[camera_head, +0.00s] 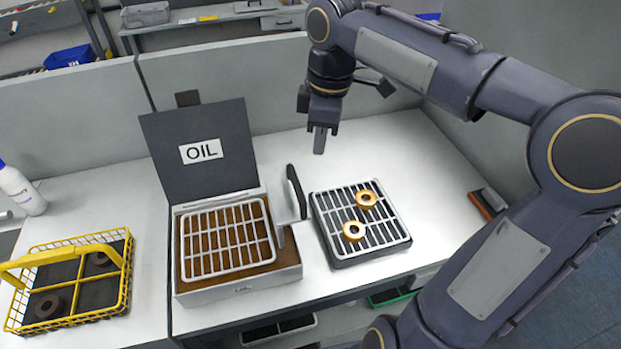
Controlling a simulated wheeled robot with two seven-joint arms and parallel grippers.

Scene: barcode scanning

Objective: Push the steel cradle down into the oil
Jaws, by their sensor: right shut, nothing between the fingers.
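The steel cradle (228,238) is a grey wire grid with a handle (291,195) at its right side. It lies level in the top of the oil tank (237,287), with brown oil showing between its bars. The tank's dark lid, labelled OIL (201,151), stands open behind it. My right gripper (319,144) is shut and empty, pointing down above the table, behind and to the right of the cradle's handle and apart from it. My left gripper is not in view.
A drain rack (376,247) with two brass rings (354,231) stands right of the tank. A yellow wire basket (120,290) with dark rings is at the left. A white bottle (20,189) stands at the far left edge. The table behind the rack is clear.

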